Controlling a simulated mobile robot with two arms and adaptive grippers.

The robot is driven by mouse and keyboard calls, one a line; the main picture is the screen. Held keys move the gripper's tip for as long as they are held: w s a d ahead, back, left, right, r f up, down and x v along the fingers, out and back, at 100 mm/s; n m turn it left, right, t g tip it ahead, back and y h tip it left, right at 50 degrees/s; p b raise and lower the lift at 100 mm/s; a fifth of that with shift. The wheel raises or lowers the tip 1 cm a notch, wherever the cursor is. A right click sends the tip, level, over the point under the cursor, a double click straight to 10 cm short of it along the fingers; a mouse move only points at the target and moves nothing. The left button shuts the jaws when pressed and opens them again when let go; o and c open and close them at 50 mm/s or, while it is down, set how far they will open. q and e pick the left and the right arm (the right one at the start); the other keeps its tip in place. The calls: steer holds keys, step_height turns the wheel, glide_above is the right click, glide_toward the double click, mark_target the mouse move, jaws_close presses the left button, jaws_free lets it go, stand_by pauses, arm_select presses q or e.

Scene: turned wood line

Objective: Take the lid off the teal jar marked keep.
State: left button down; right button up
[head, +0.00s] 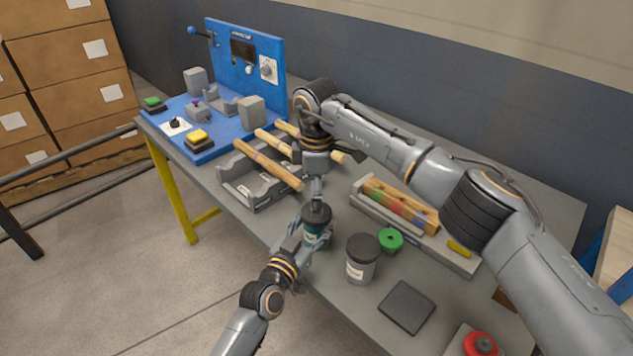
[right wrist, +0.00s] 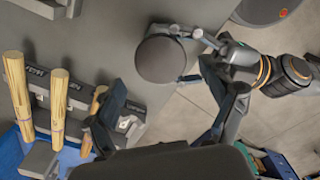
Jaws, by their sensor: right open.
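The teal jar (head: 314,240) with its dark round lid (head: 316,213) is at the table's front edge; its label is too small to read. The lid, on the jar, shows from above in the right wrist view (right wrist: 160,58). My left gripper (head: 316,232) comes from the front with its fingers around the jar's body, shut on it; its fingers also show beside the lid in the right wrist view (right wrist: 183,54). My right gripper (head: 317,198) points down just above the lid. Its fingers are spread and empty in the right wrist view (right wrist: 168,108).
A grey jar (head: 361,267) with a dark lid stands close right of the teal jar, by a green ring (head: 391,239). A grey rack with wooden sticks (head: 258,190) is left, a tray of coloured pieces (head: 415,230) right. A dark square pad (head: 407,307) lies nearer.

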steer(key=shift+f, duration=1.85)
